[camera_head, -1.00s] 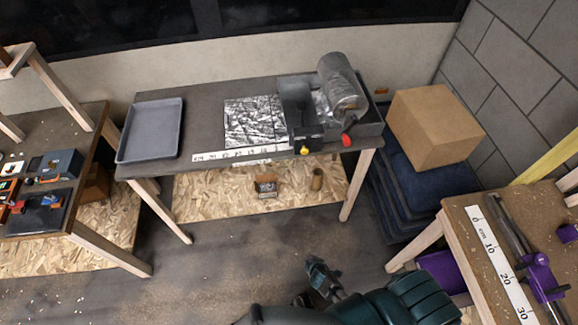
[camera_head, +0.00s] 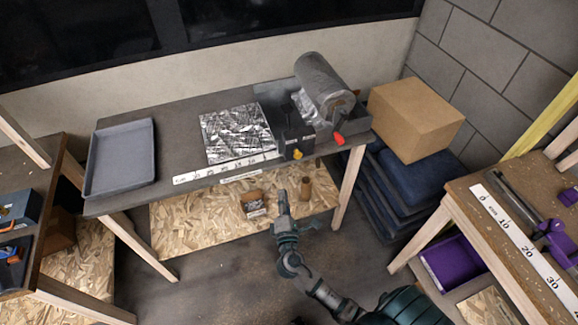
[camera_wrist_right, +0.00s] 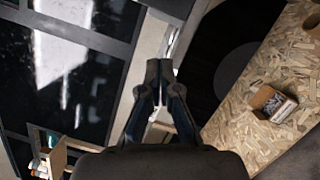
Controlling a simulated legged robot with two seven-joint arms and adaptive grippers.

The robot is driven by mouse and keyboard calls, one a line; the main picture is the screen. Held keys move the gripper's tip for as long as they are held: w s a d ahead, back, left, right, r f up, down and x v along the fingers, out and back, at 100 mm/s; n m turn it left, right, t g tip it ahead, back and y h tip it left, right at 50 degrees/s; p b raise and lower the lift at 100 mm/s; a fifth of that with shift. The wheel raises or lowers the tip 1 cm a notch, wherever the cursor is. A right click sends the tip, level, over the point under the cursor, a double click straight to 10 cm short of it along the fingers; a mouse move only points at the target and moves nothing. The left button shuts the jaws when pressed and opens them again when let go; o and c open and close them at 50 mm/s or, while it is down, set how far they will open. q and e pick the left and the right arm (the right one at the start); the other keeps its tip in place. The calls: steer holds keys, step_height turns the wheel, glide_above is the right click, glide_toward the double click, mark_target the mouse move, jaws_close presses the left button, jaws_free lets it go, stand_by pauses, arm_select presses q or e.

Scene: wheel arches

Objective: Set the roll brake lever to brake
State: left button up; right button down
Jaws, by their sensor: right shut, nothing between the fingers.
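A grey roll (camera_head: 325,82) lies in a dark dispenser at the right end of the dark table (camera_head: 165,118). A lever with a red end (camera_head: 338,139) sticks out at the front below the roll. A yellow knob (camera_head: 297,154) sits on the dispenser's front, left of it. Which setting the lever is in cannot be read. My right gripper (camera_head: 281,195) is shut and empty, in front of the table and below the knobs in the picture, apart from the lever. Its closed fingers (camera_wrist_right: 160,70) also show in the right wrist view. My left gripper is not in view.
Foil sheet (camera_head: 236,132) and a grey tray (camera_head: 120,158) lie on the table. A small open box (camera_head: 254,203) and a brown cylinder (camera_head: 306,189) stand on the lower shelf. A cardboard box (camera_head: 414,118) sits on dark stacked pads at right. Side benches flank the floor.

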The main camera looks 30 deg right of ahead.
mark_target(299, 155)
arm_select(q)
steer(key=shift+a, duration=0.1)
arm_select(e)
steer(key=w+d, duration=0.2)
steer(key=w+d+r, duration=0.1)
steer(key=w+d, duration=0.1)
steer(key=w, duration=0.1)
steer(key=w+d+r, duration=0.1)
steer(key=w+d, duration=0.2)
steer(key=shift+w+p, duration=0.2)
steer(key=shift+p, duration=0.15)
steer(key=shift+s+d+r, duration=0.2)
steer(key=shift+d, duration=0.3)
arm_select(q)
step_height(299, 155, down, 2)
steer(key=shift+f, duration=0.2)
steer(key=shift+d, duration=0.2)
arm_select(e)
steer(key=shift+d, duration=0.1)
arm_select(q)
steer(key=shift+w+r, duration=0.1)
arm_select(e)
steer(key=shift+r, duration=0.1)
